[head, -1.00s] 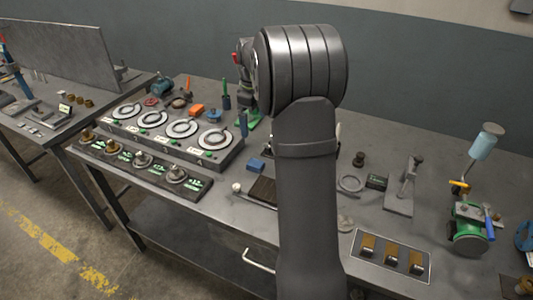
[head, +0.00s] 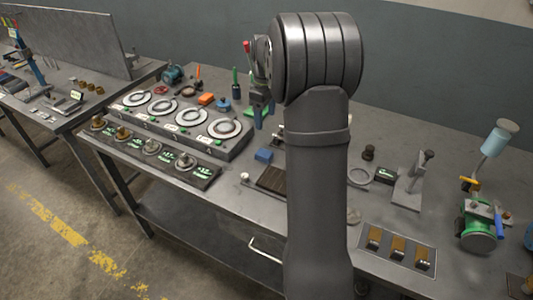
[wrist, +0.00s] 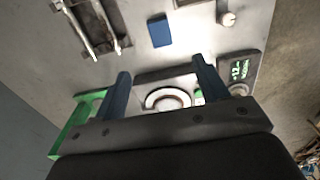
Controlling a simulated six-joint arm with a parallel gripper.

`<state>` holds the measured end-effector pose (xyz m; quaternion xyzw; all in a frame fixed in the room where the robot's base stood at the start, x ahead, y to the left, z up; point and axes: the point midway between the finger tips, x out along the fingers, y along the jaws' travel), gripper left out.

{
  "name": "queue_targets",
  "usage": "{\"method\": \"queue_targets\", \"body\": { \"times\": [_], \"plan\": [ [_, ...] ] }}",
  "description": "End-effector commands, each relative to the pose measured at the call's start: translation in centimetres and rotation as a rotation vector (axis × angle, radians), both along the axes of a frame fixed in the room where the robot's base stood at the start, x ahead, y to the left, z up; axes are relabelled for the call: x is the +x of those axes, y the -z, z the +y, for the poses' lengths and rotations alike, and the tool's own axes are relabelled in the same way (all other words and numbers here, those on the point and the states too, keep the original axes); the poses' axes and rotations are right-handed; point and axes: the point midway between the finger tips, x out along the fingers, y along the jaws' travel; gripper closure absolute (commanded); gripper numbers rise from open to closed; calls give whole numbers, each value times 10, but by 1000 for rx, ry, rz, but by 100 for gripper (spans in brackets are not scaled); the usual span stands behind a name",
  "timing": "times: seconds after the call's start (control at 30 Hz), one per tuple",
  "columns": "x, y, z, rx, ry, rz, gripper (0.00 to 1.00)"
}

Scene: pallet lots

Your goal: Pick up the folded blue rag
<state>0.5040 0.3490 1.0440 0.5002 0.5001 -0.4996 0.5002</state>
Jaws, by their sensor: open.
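The folded blue rag (head: 264,155) is a small blue block shape lying flat on the grey bench, right of the dial panel. It also shows in the wrist view (wrist: 160,31), top centre, beyond my fingertips. My gripper (wrist: 160,67) is open, with two dark blue fingers apart and nothing between them touching. The rag lies clear of both fingers.
The panel with several round dials (head: 190,118) stands left of the rag. A dark slatted tray (head: 272,179) lies just in front of it, and a small white knob (head: 245,176) is near the bench edge. A green part (wrist: 85,115) is beside my left finger.

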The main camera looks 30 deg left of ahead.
Motion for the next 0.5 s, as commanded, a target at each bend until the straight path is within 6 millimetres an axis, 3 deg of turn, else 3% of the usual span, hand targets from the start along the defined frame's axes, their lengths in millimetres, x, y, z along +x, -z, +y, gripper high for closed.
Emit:
{"method": "queue_targets", "body": {
  "times": [0.3,0.5],
  "plan": [
    [-1,71,0,-3,0,4,33],
    [0,98,0,-2,0,2,33]
  ]
}}
